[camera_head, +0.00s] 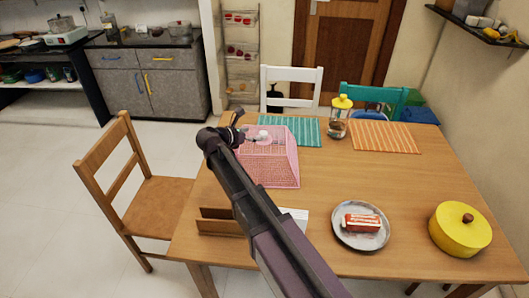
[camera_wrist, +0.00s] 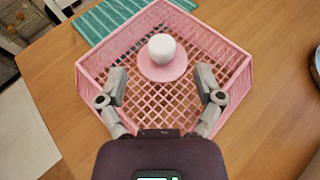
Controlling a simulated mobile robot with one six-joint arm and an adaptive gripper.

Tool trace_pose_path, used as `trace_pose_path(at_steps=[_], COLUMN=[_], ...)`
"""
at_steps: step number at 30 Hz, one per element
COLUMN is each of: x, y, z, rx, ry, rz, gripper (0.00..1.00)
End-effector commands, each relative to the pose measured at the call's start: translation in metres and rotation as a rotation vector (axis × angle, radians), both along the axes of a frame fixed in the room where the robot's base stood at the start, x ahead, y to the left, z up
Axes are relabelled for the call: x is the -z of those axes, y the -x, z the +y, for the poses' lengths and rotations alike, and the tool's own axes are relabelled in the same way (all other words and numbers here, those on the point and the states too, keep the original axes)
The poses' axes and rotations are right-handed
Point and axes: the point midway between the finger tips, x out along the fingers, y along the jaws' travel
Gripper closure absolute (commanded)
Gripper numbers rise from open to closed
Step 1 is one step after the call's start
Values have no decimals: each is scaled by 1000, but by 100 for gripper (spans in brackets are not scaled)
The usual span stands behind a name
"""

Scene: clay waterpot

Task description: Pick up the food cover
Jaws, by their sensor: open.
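The food cover (camera_head: 272,168) is a pink mesh box with sloping sides, standing on the wooden table. In the wrist view the cover (camera_wrist: 90,66) fills the middle, and its white knob (camera_wrist: 162,48) sits on a round pink disc at the top. The knob (camera_head: 263,134) also shows in the head view, just right of my gripper. My gripper (camera_wrist: 162,82) is open and empty above the cover. Its two fingers are spread on either side, with the knob ahead, centred between them and apart from both. My arm hides part of the cover's near left side in the head view.
A teal striped mat (camera_head: 290,130), a jar with a yellow lid (camera_head: 338,118) and an orange striped mat (camera_head: 384,137) lie behind. A brown holder (camera_head: 216,226) is at the front left. Chairs surround the table.

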Motion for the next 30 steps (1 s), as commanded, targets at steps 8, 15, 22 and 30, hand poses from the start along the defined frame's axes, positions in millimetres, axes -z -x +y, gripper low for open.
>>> trace_pose_path(at_steps=[8, 15, 22, 30], x=[3, 4, 12, 23], y=[-6, -6, -17, -36], z=[-5, -5, -17, -35], rx=[-2, -1, 1, 0], ry=[0, 0, 0, -1], rz=[0, 0, 0, -1], gripper=[15, 15, 15, 15])
